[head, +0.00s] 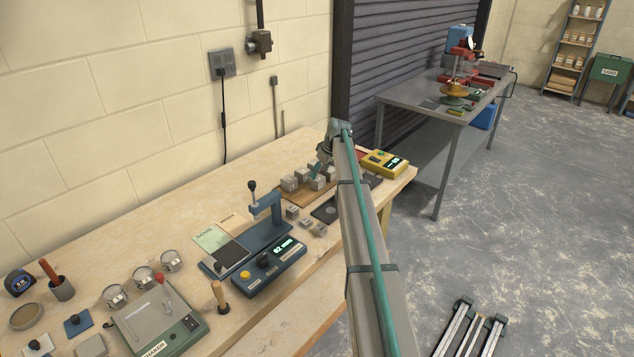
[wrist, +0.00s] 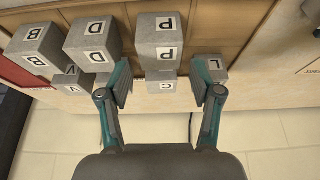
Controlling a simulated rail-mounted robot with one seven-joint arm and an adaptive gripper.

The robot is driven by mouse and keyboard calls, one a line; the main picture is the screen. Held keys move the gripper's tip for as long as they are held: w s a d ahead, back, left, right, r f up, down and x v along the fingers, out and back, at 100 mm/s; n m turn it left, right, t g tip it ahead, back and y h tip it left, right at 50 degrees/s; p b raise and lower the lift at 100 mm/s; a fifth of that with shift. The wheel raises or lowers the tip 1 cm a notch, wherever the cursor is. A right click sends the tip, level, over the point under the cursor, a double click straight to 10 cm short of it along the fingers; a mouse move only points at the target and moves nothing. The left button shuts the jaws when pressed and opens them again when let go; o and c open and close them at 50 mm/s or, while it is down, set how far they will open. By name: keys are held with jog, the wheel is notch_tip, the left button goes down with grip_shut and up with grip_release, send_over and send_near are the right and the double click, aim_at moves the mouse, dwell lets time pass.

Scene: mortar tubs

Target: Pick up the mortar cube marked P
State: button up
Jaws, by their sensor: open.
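The mortar cube marked P (wrist: 157,34) is grey, with a white P label on each of two visible faces. In the wrist view it stands upper centre, just beyond the gap between my fingertips. My gripper (wrist: 162,74) is open and empty, one teal finger on each side of that gap. I cannot tell how far above or beside the cube the fingers are. In the head view my gripper (head: 322,160) is over the group of cubes on the workbench, partly hidden by my arm; no letters are readable there.
Cubes marked B (wrist: 37,42), D (wrist: 92,42), C (wrist: 162,84) and L (wrist: 215,68) stand close around P. A yellow instrument (head: 385,163) stands right of the cubes. A blue press (head: 265,225) is nearer on the bench.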

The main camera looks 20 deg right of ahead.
aim_at(317, 178)
jog(key=shift+p+x, duration=0.95)
jog(key=shift+x, duration=1.3)
jog(key=shift+s, duration=0.1)
jog(key=c, duration=1.1)
jog(key=shift+c, duration=0.2)
jog(key=shift+r, duration=0.1)
